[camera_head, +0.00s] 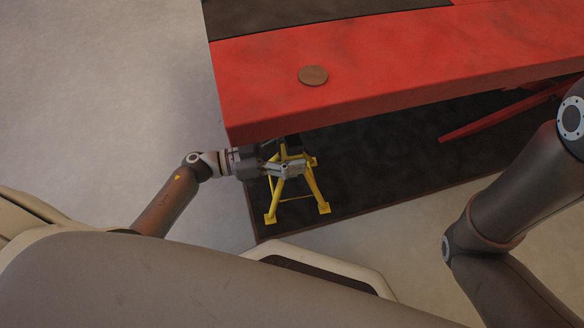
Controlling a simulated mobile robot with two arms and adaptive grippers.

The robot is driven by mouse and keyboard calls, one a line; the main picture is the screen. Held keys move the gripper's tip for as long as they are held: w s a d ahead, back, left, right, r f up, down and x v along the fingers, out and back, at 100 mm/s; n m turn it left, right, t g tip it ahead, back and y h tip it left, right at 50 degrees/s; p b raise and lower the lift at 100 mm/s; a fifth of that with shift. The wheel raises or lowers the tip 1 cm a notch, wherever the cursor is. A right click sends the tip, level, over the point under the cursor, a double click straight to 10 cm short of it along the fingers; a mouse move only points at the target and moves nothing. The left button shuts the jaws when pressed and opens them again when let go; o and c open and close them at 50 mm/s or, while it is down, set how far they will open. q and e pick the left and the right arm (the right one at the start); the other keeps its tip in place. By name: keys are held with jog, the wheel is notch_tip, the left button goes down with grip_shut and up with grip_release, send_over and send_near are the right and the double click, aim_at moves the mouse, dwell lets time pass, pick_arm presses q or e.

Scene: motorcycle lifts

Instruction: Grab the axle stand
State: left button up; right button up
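The yellow axle stand (314,188) stands upright on a dark mat under the edge of the red lift, with its splayed legs and feet showing. My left gripper (288,168) reaches in from the left at the upper part of the stand and overlaps it in the picture. Its fingers lie across the stand's upper legs. I cannot tell whether they touch or grip it. The top of the stand is partly hidden by the gripper and the lift's edge. My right arm shows at the right, but its gripper is out of view.
The red motorcycle lift (400,62) overhangs the stand closely from above. A round brown disc (312,75) lies on its top. A red lift strut (505,112) slants beneath it at the right. The dark mat (390,165) covers the floor below. Pale floor (100,90) at left is clear.

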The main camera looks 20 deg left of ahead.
pick_arm(q)
grip_shut()
jog(key=shift+w+r, duration=0.1)
jog(key=shift+r, duration=0.15)
jog(key=shift+r, duration=0.15)
